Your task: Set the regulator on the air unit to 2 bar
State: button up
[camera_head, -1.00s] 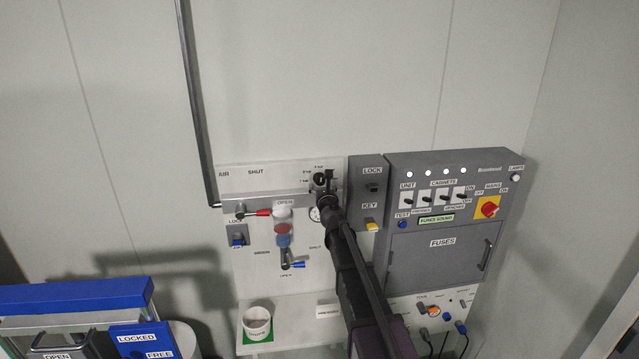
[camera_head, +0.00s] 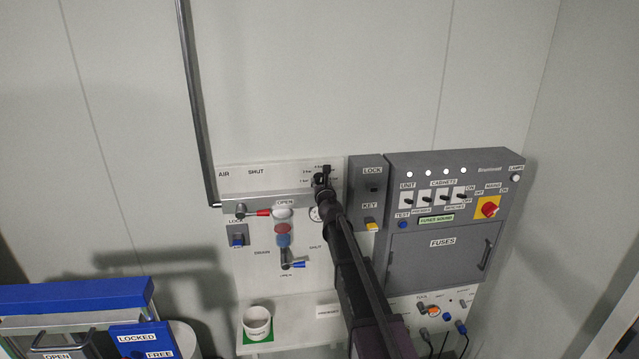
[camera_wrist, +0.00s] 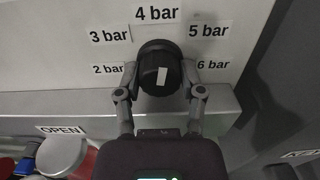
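The regulator knob (camera_wrist: 160,70) is a black round knob on the air unit panel (camera_head: 240,179). In the wrist view it has a white mark (camera_wrist: 162,77) on its face, close to upright and inside the ring of labels. The "2 bar" label (camera_wrist: 108,69) is left of the knob, "4 bar" is above it and "6 bar" is to the right. My gripper (camera_wrist: 159,75) has one finger on each side of the knob, with the fingertips at or very near its sides. I cannot tell whether they touch it. In the head view my gripper (camera_head: 323,182) partly hides the knob.
A grey ledge (camera_wrist: 70,103) runs just below the knob. A pressure gauge (camera_head: 315,214) is half hidden by my arm. A red-handled valve (camera_head: 262,212) is at the left. The grey lock box (camera_head: 371,172) and fuse cabinet (camera_head: 445,160) stand close on the right.

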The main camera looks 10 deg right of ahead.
jog(key=shift+w+n, duration=0.1)
jog(key=shift+n, duration=0.3)
jog(key=n, duration=0.5)
jog(key=shift+r, duration=0.1)
jog(key=n, duration=0.5)
jog(key=shift+d+n, duration=0.1)
jog(key=shift+n, duration=0.2)
jog(key=n, duration=1)
jog(key=shift+w+r, duration=0.1)
jog(key=shift+n, duration=0.4)
jog(key=o, duration=1.2)
jog(key=shift+c, duration=0.2)
